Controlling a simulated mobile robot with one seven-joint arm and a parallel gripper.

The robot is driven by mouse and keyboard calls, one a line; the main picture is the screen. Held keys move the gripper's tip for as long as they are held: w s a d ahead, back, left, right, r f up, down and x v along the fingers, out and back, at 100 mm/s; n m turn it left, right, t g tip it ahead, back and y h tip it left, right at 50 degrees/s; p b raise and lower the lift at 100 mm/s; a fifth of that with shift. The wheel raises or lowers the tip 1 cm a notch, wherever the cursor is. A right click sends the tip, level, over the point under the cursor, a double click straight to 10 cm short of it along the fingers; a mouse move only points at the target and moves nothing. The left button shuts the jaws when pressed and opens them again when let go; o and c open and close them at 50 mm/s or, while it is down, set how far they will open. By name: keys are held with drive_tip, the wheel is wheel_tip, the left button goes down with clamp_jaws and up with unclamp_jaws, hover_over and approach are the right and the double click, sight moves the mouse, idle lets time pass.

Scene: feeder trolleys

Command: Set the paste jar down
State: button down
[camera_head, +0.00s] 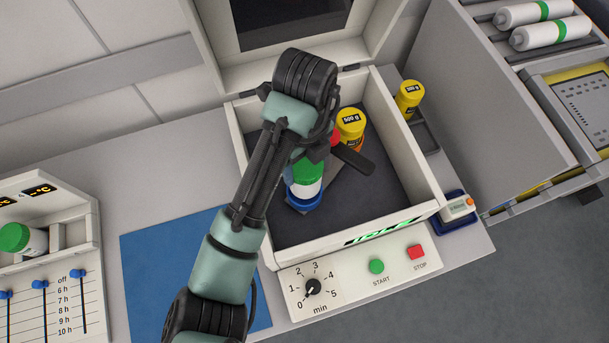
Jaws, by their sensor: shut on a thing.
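The paste jar (306,182), with a green lid and a white body, is inside the open white machine box (430,187). Its lower end is at a blue round holder (303,203); I cannot tell whether it rests fully in it. My gripper (318,156) is at the jar's green top and shut on it. My wrist and forearm hide the jar's left side and much of the grip.
A yellow-lidded 500 g weight (350,123) stands behind the jar in the box, beside something red (335,138). The raised lid (293,30) is behind. A blue mat (165,262) lies clear at left.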

drive_tip(key=shift+f, duration=2.95)
drive_tip(key=shift+f, duration=0.2)
unclamp_jaws()
drive_tip(key=shift+r, duration=0.1)
